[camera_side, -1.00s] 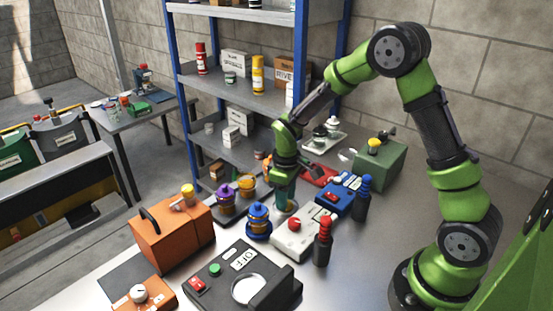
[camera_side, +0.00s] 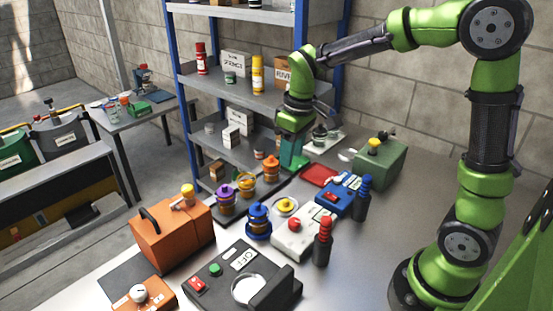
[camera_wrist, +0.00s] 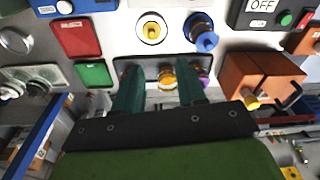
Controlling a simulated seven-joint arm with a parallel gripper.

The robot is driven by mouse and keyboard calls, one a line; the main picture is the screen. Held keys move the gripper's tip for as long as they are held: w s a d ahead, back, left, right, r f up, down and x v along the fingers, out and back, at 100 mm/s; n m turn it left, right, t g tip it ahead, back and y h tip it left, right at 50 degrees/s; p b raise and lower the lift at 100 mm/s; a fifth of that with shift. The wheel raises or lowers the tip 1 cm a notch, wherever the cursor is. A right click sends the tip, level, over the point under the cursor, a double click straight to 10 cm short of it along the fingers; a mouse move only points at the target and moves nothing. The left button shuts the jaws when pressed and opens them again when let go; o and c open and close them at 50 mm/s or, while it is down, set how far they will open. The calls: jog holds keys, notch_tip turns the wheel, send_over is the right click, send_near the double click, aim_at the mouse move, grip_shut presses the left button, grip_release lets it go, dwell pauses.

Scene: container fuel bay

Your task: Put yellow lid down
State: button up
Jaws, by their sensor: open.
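The yellow lid (camera_side: 285,203) lies on the metal table on a pale round spot, just right of the blue-lidded container (camera_side: 258,221). In the wrist view the lid (camera_wrist: 151,30) shows near the top, beyond my fingertips. My gripper (camera_side: 292,166) is raised above and behind the lid, with nothing held. In the wrist view its two green fingers (camera_wrist: 160,68) stand apart with empty space between them. A yellowish container (camera_side: 247,186) stands behind the lid to the left, between a purple-lidded container (camera_side: 226,200) and an orange-lidded container (camera_side: 271,169).
A blue box (camera_side: 338,196), a red tray (camera_side: 319,175) and a green box (camera_side: 378,163) are farther right. An orange case (camera_side: 172,238) is at left; shelving (camera_side: 183,100) rises behind.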

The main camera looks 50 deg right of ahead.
jog(key=s+a+r+m+t, duration=0.2)
jog(key=s+r+m+t, duration=0.1)
jog(key=s, duration=0.4)
jog(key=s+a+r+m+t+y, duration=0.1)
jog(key=s+a+r+m+t, duration=0.1)
jog(key=s, duration=0.5)
jog(key=shift+s+a+r+m+t+y, duration=0.2)
jog(key=shift+a+r+m+t+y, duration=0.15)
jog(key=shift+r, duration=0.55)
